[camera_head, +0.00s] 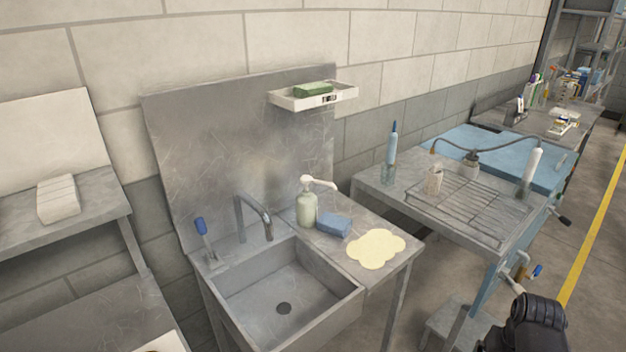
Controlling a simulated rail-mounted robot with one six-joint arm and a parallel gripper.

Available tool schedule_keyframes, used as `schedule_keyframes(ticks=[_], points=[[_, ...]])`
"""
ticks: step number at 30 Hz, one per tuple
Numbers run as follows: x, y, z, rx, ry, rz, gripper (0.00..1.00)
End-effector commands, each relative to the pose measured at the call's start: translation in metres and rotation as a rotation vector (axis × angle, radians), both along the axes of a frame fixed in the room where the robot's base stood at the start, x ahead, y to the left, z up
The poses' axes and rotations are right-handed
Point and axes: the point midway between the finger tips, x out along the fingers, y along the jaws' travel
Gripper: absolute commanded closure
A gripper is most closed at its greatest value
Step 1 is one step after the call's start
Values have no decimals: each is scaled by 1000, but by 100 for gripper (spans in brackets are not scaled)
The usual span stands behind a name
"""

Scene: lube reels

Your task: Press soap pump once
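The soap pump is a pale green bottle (307,208) with a white pump head (317,182). It stands upright on the metal ledge to the right of the sink, and its spout points right. The pump head is raised above the bottle, and nothing touches it. A dark part of my arm shows at the bottom right, well away from the bottle. My gripper's fingers cannot be made out.
A blue sponge (334,225) lies right of the bottle, with a pale yellow cloth-like patch (375,249) beyond it. A shelf (346,93) hangs above. A workbench (400,205) stands right.

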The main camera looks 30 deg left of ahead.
Motion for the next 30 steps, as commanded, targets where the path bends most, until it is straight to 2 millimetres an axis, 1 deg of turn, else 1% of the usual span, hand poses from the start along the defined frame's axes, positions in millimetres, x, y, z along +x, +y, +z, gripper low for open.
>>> schedule_keyframes(ticks=[1, 2, 30], points=[[0, 0, 0, 0, 0, 0, 8], [0, 0, 0, 0, 0, 0, 11], [0, 0, 0, 0, 0, 0, 100]])
